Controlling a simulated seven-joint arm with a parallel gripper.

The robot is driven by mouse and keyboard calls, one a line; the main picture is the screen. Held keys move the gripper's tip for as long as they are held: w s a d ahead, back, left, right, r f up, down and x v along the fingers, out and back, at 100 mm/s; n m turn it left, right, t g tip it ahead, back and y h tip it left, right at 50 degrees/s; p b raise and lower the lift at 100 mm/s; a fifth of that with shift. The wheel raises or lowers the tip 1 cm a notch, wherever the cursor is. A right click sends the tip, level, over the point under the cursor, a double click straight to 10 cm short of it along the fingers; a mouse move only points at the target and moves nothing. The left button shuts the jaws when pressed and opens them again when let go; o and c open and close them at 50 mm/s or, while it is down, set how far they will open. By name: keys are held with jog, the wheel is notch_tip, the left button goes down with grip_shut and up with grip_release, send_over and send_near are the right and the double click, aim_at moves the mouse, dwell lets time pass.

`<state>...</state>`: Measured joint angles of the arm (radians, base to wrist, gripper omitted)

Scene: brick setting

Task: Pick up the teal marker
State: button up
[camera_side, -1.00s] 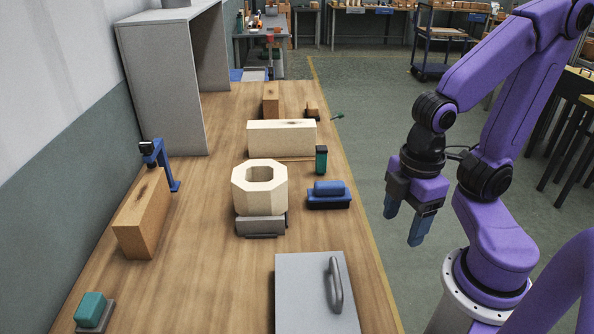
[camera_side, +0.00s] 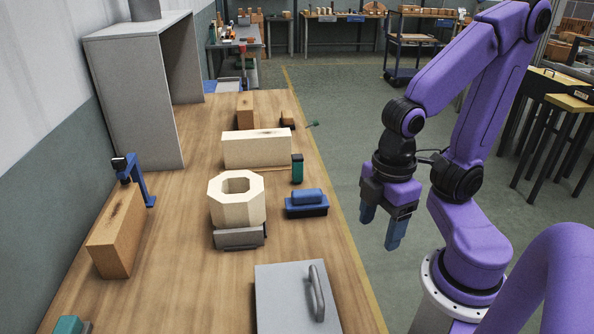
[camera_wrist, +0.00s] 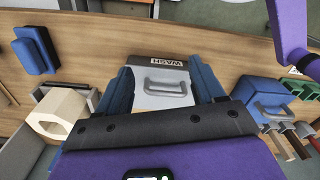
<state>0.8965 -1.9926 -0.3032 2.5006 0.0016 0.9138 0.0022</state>
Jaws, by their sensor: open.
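A small upright teal piece with a dark top (camera_side: 297,170) stands near the table's right edge in the side view. It looks most like the marker, though it is too small to be sure. I cannot make out the teal piece there.
A blue block-shaped tool (camera_side: 307,202) lies just in front of the teal piece. A cream hollow block (camera_side: 237,206) and a pale wooden block (camera_side: 257,149) stand to its left. A grey handled lid (camera_side: 285,300) is at the front. A brown block (camera_side: 116,234) stands far left.

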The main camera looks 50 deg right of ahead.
jog(key=w+a+r+m, duration=0.15)
jog(key=w+m, duration=0.35)
jog(key=w, duration=0.5)
jog(key=r+m+t+h, duration=0.2)
jog(key=m+h, duration=0.1)
jog(key=m, duration=1.4)
send_over(298, 156)
jog(key=s+a, duration=0.2)
jog(key=x, duration=0.8)
jog(key=a+x, duration=0.1)
jog(key=x, duration=0.3)
jog(key=shift+s+f, duration=0.25)
jog(key=x, duration=0.4)
jog(key=shift+s+a+f, duration=0.1)
jog(key=shift+s+a, duration=0.05)
jog(key=shift+a, duration=0.15)
jog(key=shift+d+f, duration=0.15)
jog(key=shift+f, duration=0.45)
